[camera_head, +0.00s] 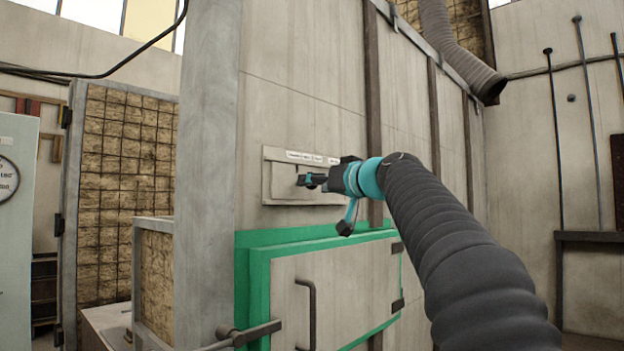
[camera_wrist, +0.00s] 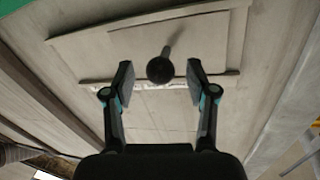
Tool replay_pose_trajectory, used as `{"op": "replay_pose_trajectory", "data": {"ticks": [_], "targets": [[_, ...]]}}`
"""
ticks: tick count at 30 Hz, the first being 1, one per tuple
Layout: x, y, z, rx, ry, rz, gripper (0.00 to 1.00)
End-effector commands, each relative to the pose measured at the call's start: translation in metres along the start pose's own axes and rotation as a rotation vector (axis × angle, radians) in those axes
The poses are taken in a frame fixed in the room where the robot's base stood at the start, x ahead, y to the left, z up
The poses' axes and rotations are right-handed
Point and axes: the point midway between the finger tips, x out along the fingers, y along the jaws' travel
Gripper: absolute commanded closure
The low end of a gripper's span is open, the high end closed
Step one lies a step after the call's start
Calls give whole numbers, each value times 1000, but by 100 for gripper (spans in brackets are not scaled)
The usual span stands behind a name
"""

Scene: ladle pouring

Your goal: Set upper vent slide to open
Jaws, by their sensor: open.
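The upper vent slide is a pale plate (camera_head: 281,184) in a shallow frame on the furnace wall, above a green-edged door. White labels (camera_head: 306,157) run along its top edge; their words are too small to read. In the wrist view the slide plate (camera_wrist: 208,45) carries a stem with a round black knob (camera_wrist: 160,70). My gripper (camera_head: 304,180) is in front of the plate. In the wrist view its fingers (camera_wrist: 160,84) are open, one on each side of the knob, with gaps on both sides. In the head view my gripper hides the knob and the plate's right part.
The closed door (camera_head: 335,290) with its green frame (camera_head: 258,290) and dark bar handle (camera_head: 308,312) is below. A latch lever (camera_head: 250,333) juts out at its left. A concrete post (camera_head: 205,180) stands left of the vent. Dark vertical ribs (camera_head: 373,95) line the wall.

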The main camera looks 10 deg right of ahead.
Motion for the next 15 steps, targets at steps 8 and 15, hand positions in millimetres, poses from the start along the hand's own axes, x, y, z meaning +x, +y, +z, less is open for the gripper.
{"op": "replay_pose_trajectory", "data": {"ticks": [8,15], "targets": [[22,0,-1,0,0,-1,43],[23,0,0,0,1,0,43]]}}
